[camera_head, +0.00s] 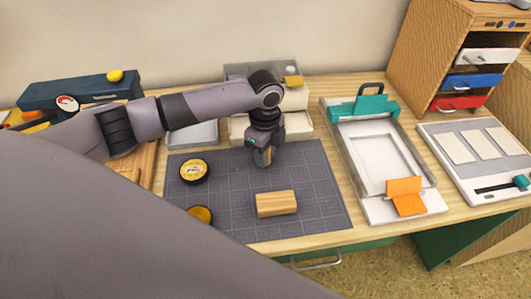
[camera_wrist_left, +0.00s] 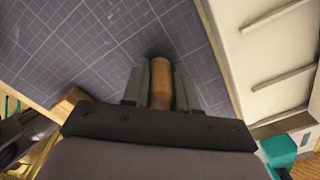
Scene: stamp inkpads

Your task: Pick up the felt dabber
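My left gripper (camera_head: 265,160) points down over the grey gridded cutting mat, near its back edge. In the left wrist view, its two fingers (camera_wrist_left: 161,88) lie close along both sides of a brown wooden cylinder (camera_wrist_left: 160,78), which looks like the felt dabber's handle. It looks shut on it. A bit of the wood (camera_head: 266,157) shows between the fingers in the head view. The dabber's felt end is hidden, and I cannot tell whether it touches the mat. My right gripper is not in view.
The cutting mat (camera_head: 322,205) carries a wooden block (camera_head: 276,204) and two round yellow-topped tins (camera_head: 193,169) (camera_head: 200,214). Pale trays (camera_head: 298,124) stand behind. A white frame with teal and orange clamps (camera_head: 355,172) stands right, beside a white card tray (camera_head: 450,131) and drawer cabinet (camera_head: 433,50).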

